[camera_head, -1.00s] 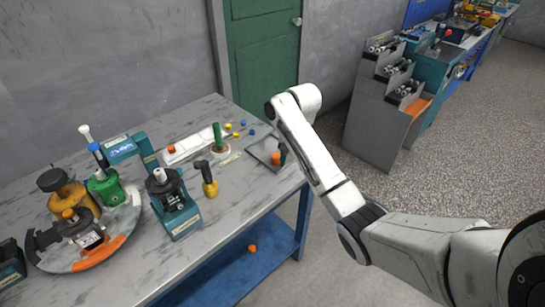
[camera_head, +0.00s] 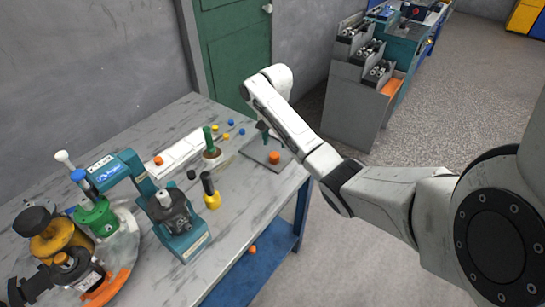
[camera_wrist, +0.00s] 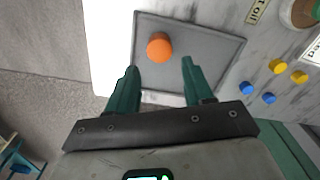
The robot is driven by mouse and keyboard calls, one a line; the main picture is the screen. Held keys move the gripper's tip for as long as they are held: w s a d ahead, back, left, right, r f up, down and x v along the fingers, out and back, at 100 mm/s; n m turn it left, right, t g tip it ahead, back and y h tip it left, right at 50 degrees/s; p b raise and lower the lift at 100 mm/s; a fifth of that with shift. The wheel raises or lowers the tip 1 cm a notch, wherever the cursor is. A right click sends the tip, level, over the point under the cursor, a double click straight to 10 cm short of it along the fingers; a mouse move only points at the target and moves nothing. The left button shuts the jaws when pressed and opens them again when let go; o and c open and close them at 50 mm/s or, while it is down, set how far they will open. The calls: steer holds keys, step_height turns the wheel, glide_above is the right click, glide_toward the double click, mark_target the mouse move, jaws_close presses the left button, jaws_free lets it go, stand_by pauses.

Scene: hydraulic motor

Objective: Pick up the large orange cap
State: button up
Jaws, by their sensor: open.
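The large orange cap (camera_head: 274,157) sits on a flat grey tray (camera_head: 252,150) near the table's right corner. In the wrist view the cap (camera_wrist: 160,46) lies on the grey tray (camera_wrist: 215,48), just beyond my fingertips and between their lines. My gripper (camera_wrist: 158,65) is open with nothing between its green fingers. In the head view my gripper (camera_head: 263,128) is beside the cap, toward the table's far edge, partly hidden by my arm. Cap and fingers appear apart; the exact height between them is hard to tell.
Small yellow (camera_wrist: 278,66) and blue (camera_wrist: 246,88) caps lie beside the tray. A smaller orange cap (camera_head: 158,160) sits on a white tray. A yellow-based tool (camera_head: 211,193) and a teal press (camera_head: 180,225) stand left. Another orange piece (camera_head: 252,249) is on the blue lower shelf.

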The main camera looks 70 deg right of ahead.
mark_target(275, 154)
steer(key=shift+f+p, duration=0.3)
steer(key=shift+f, duration=3)
steer(key=shift+c, duration=0.4)
steer(key=c, duration=0.7)
steer(key=shift+r, duration=0.1)
